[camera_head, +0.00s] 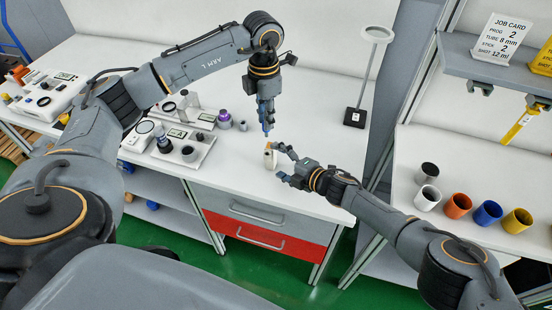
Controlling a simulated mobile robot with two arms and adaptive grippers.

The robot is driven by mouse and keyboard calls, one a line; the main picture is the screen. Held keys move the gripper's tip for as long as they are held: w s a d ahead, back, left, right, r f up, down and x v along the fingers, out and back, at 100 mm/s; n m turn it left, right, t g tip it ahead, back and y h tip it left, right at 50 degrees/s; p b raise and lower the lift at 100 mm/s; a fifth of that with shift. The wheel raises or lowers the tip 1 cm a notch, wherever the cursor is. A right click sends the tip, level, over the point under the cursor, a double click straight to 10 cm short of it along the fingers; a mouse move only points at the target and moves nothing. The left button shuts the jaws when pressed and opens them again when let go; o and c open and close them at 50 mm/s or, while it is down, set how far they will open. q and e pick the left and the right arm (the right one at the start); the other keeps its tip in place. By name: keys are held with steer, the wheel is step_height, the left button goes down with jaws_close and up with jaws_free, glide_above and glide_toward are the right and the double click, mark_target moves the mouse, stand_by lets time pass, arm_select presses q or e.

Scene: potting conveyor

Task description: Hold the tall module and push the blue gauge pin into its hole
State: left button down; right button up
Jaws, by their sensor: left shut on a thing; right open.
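The tall module (270,157) is a small pale upright piece with a tan top, standing near the front edge of the white bench. My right gripper (276,162) reaches it from the right, open, with one fingertip near its top and the other lower by its front. Whether they touch it is too small to tell. My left gripper (266,130) points down above the module, apart from it, and is shut on a small blue thing, apparently the blue gauge pin (266,127). The fingers mostly hide it. The module's hole cannot be made out.
Trays with small devices (172,140) stand left on the bench, with a purple-banded jar (225,119) beside them. A ring stand (355,115) is behind at right. Coloured cups (487,212) stand on the right bench. The bench around the module is clear.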

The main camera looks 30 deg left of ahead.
steer(key=shift+w+a+f, duration=0.15)
steer(key=shift+a, duration=0.55)
arm_select(q)
steer(key=shift+d, duration=0.1)
arm_select(e)
steer(key=c, duration=1.4)
arm_select(q)
steer(key=shift+s+d+r, duration=0.1)
steer(key=shift+s+r, duration=0.05)
arm_select(e)
steer(key=shift+d, duration=0.15)
steer(key=shift+c, duration=1.3)
